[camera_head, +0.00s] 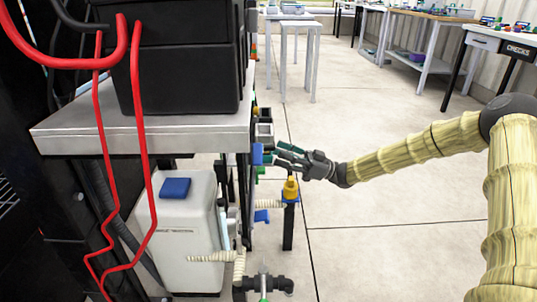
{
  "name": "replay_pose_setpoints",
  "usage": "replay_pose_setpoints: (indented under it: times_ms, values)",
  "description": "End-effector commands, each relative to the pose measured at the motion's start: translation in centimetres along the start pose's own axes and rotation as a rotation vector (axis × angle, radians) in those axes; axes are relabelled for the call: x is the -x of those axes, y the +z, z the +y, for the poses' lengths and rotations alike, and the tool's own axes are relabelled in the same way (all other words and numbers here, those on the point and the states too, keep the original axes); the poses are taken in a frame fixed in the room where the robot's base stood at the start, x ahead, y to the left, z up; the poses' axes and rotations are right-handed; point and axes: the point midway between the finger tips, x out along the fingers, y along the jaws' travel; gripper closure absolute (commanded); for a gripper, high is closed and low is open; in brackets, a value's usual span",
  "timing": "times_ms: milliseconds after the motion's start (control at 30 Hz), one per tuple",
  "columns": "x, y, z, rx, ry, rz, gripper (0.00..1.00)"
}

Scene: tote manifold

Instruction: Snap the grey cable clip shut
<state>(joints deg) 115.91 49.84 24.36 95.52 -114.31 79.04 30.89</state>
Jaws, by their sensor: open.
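My gripper (280,152) reaches in from the right at the end of my sleeved arm. Its dark fingers point left, spread apart, and I see nothing held between them. The fingertips are close to a small blue part (257,154) at the right side of the metal-topped bench; I cannot tell if they touch it. Small grey and dark block-like parts (264,130) sit just above the fingers along the bench's edge. I cannot make out for certain which of them is the grey cable clip, nor whether it is open or shut.
The bench (90,139) carries black bins (185,75), with red cables (140,110) hanging in front. A white jug (180,235) with a blue cap stands below. A yellow-topped post (290,190) is just under my gripper. Open floor (400,235) lies to the right.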

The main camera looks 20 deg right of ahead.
Motion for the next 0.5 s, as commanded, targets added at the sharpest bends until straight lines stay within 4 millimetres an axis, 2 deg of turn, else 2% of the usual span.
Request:
replay_pose_setpoints:
  times_ms: [100,300,500]
  values:
    - [-1.8,0.3,0.0,0.000,-0.002,0.000,0.57]
    - [-4.2,0.2,0.0,0.000,-0.004,0.001,0.57]
    - [-5.0,0.1,0.0,0.000,-0.002,-0.001,0.57]
